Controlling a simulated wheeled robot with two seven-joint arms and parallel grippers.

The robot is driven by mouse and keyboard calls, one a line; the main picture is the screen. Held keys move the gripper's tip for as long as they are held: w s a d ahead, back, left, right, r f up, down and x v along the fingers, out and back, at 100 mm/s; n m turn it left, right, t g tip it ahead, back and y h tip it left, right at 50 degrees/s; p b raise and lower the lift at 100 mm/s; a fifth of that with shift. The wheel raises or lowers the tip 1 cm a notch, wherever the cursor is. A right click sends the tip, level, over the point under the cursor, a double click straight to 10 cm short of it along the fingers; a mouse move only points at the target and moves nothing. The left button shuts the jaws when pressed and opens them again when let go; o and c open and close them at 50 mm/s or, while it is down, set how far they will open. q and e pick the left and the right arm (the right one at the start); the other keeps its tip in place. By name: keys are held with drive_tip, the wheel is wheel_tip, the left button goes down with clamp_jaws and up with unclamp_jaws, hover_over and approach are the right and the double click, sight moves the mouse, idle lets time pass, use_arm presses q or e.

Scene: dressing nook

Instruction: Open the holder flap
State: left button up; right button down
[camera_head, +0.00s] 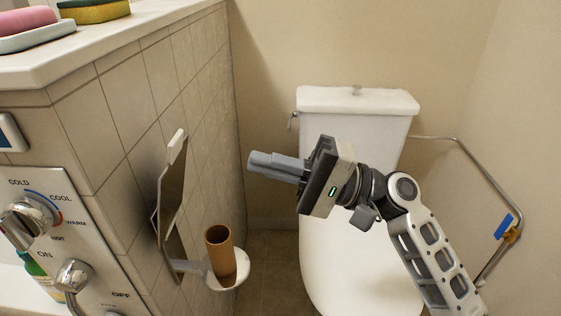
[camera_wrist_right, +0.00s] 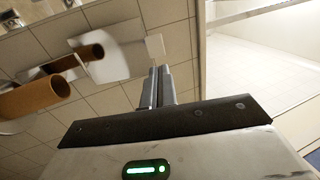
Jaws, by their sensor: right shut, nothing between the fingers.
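The holder is on the tiled side wall. Its shiny metal flap (camera_head: 170,190) stands raised near the wall, above and clear of the holder's arm. A white tab (camera_head: 177,146) is on its upper edge; the tab also shows in the right wrist view (camera_wrist_right: 155,46). A brown cardboard tube (camera_head: 219,250) stands on the holder's round white end plate (camera_head: 240,270). My right gripper (camera_head: 252,161) is shut and empty, pointing left toward the wall. It is to the right of the flap, apart from it in the head view. My left gripper is out of view.
A white toilet (camera_head: 358,101) stands behind and below my right arm. A metal grab rail (camera_head: 465,150) is on the right wall. A counter (camera_head: 95,55) with a sponge (camera_head: 92,10) is at upper left, above a control panel (camera_head: 60,225). Space between gripper and holder looks clear.

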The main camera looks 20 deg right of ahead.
sight(179, 141)
drive_tip(key=p+x, duration=0.1)
drive_tip(key=x, duration=0.7)
drive_tip(key=shift+a+r+p, duration=0.1)
drive_tip(key=shift+r+p, duration=0.05)
drive_tip(key=shift+p, duration=0.2)
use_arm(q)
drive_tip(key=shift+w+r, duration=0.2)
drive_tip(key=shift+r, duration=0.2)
use_arm(e)
drive_tip(key=shift+w+a, duration=0.25)
drive_tip(key=shift+a, duration=0.35)
